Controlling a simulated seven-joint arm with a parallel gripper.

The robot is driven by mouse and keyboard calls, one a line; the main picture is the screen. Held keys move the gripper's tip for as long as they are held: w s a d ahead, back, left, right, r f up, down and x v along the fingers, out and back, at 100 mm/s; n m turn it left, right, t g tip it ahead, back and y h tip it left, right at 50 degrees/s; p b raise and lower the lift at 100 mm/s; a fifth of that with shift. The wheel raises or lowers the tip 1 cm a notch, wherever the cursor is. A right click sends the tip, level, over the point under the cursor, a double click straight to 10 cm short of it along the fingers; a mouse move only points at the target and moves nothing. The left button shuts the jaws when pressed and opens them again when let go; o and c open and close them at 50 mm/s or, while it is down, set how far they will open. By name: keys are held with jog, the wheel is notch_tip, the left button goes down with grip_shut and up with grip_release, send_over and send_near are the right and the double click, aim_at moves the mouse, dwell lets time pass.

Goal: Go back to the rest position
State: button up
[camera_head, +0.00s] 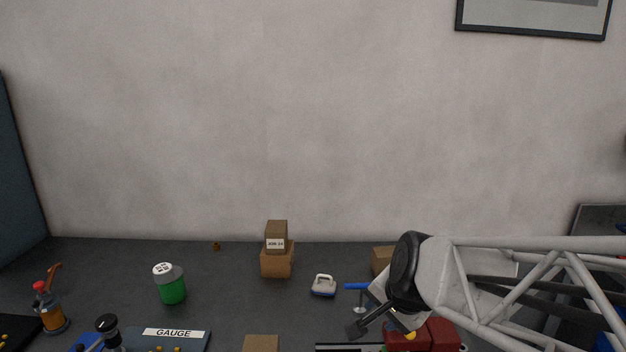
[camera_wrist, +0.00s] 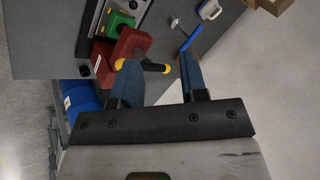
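My gripper (camera_wrist: 160,64) is open, with its two dark blue fingers apart in the wrist view. I see nothing held between them. A black rod with yellow ends (camera_wrist: 154,66), by a dark red block (camera_wrist: 122,48), shows near the left finger; I cannot tell whether they touch. In the head view my gripper (camera_head: 360,325) hangs low at the right, over the table near the red blocks (camera_head: 425,336), and is partly hidden by the wrist. A small copper-coloured piece (camera_head: 216,246) lies at the back of the table.
A green jar (camera_head: 172,290), stacked boxes (camera_head: 277,262), a white-handled item (camera_head: 323,286) and a GAUGE plate (camera_head: 150,343) stand on the dark table (camera_head: 225,300). In the wrist view, a blue cylinder (camera_wrist: 80,97) lies at left and a blue-handled tool (camera_wrist: 190,38) near the right finger.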

jog(key=s+d+r+n+g+h, duration=0.1)
jog(key=s+d+n, duration=0.2)
jog(key=s, duration=0.4)
jog(key=s+d+n+g+h, duration=0.1)
jog(key=s+d+n+g, duration=0.1)
jog(key=s+n, duration=0.3)
jog(key=shift+s+d+r+n, duration=0.3)
jog(key=shift+s+d+r, duration=0.1)
jog(key=shift+s, duration=0.45)
